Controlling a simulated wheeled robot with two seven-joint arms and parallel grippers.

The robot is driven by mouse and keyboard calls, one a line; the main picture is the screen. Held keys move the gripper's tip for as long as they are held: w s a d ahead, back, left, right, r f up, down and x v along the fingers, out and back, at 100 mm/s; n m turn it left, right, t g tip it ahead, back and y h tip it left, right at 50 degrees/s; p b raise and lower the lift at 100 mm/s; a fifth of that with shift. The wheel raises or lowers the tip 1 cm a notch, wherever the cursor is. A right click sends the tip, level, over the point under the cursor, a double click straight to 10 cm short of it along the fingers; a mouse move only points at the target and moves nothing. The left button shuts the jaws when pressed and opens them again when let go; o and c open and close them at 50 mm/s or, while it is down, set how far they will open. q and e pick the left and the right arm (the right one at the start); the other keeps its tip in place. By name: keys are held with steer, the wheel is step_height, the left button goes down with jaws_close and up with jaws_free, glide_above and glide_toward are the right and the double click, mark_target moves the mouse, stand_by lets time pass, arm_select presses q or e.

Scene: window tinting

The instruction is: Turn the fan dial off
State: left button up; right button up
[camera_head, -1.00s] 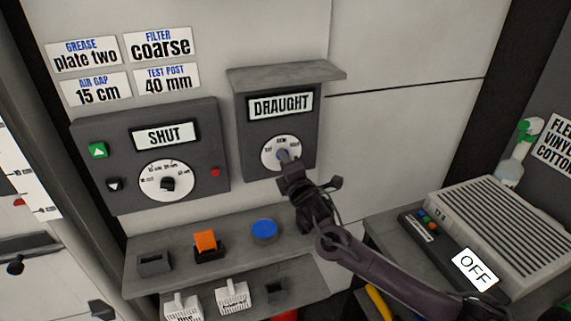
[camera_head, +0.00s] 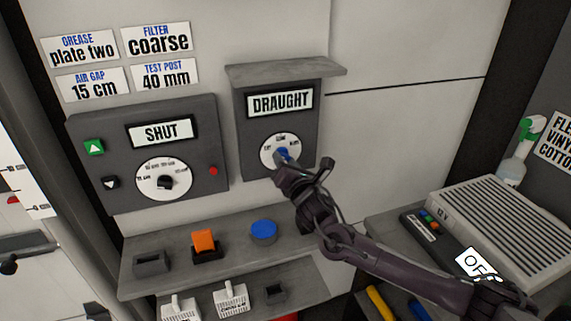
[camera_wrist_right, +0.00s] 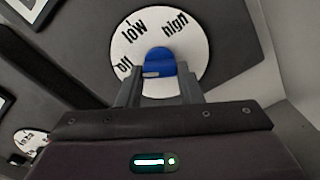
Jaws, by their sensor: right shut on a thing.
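The fan dial (camera_head: 268,152) is a white disc on the dark box marked DRAUGHT (camera_head: 280,102), with a blue knob (camera_head: 283,154) at its centre. In the right wrist view the dial (camera_wrist_right: 190,58) reads off, low and high from left to right around the blue knob (camera_wrist_right: 159,61). My right gripper (camera_head: 285,166) is at the dial, its fingers (camera_wrist_right: 160,88) shut on the blue knob from both sides. The knob's pointed setting cannot be made out, as the fingers cover part of it. My left gripper is not in view.
A second panel marked SHUT (camera_head: 161,133) with its own dial (camera_head: 150,180) is to the left. Below is a shelf (camera_head: 225,262) with an orange block (camera_head: 204,241) and a blue disc (camera_head: 264,230).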

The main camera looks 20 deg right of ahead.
steer(key=shift+f+n, duration=0.25)
steer(key=shift+n, duration=0.15)
steer(key=o, duration=0.7)
steer(key=shift+o, duration=1.4)
steer(key=shift+r, duration=0.15)
steer(key=s+b, duration=0.2)
steer(key=s, duration=0.6)
steer(key=shift+d, duration=0.1)
